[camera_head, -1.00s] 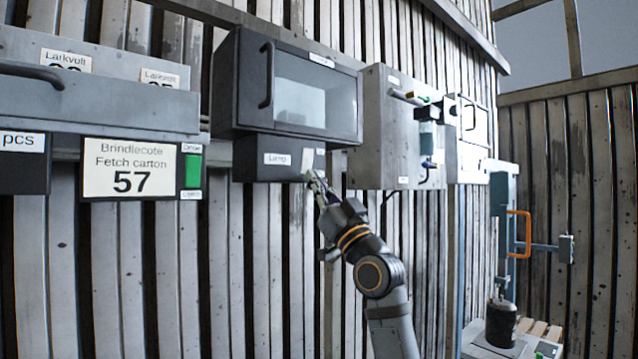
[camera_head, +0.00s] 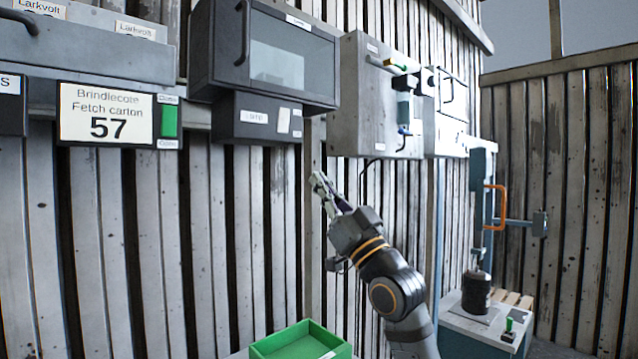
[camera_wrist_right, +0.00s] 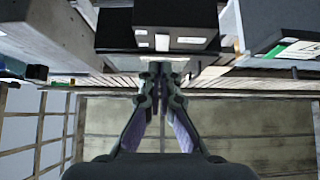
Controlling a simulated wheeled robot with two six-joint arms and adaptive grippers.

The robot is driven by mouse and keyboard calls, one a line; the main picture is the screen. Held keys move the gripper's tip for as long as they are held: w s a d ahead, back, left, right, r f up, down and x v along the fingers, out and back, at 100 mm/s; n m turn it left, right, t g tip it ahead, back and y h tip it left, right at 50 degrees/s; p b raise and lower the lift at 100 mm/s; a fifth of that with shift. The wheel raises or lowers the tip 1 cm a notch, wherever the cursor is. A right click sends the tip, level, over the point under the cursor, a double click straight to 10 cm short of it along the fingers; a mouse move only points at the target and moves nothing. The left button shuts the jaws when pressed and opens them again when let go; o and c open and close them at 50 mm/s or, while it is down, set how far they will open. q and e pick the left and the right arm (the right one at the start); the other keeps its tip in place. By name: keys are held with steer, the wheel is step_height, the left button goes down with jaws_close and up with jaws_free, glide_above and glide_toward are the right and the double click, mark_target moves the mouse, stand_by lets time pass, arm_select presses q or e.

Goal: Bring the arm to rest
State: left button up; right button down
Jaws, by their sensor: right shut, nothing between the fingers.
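My right gripper (camera_head: 322,185) is raised in front of the slatted wall, below and a little right of the dark box with a small white label (camera_head: 254,117). Its fingers are shut and hold nothing. In the right wrist view the closed fingertips (camera_wrist_right: 160,75) meet in the middle, with the dark boxes above them and apart from them. My right arm comes up from the bottom of the head view. My left gripper is not in view.
A dark cabinet with a window (camera_head: 277,62) hangs above the labelled box. A grey metal box with small levers (camera_head: 362,100) is to its right. A green bin (camera_head: 300,343) stands at the bottom. A press-like stand with an orange handle (camera_head: 497,207) is at right.

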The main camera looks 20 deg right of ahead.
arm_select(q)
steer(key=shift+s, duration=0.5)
